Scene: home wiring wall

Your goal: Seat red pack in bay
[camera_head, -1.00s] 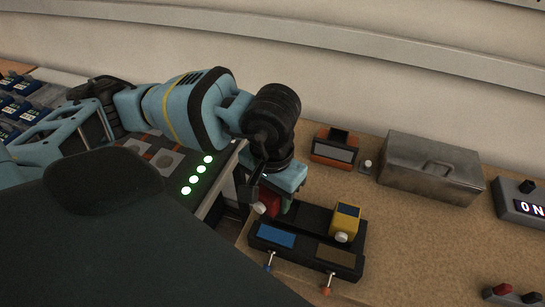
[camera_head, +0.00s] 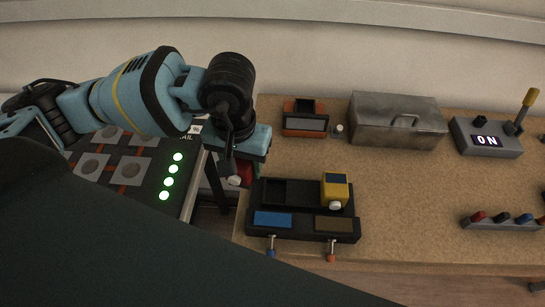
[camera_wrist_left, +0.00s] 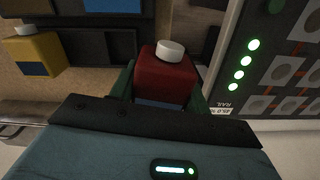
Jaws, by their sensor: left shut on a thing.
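My left gripper (camera_head: 242,158) is shut on the red pack (camera_head: 244,174), which has a white knob. In the left wrist view the red pack (camera_wrist_left: 165,76) stands between the green fingers, knob away from the palm. In the head view it is just left of the black dock (camera_head: 350,233), partly hidden by the gripper; its height above the table is unclear. The dock's left bay (camera_head: 280,190) looks empty. A yellow pack (camera_head: 335,190) sits on the right side; it also shows in the wrist view (camera_wrist_left: 40,55). My right gripper is not in view.
A grey panel with green lights (camera_head: 170,182) and round sockets stands left of the gripper, across a gap. An orange-and-black holder (camera_head: 305,120), a metal box (camera_head: 395,125) and an ON switch unit (camera_head: 487,142) line the back. The table's middle right is clear.

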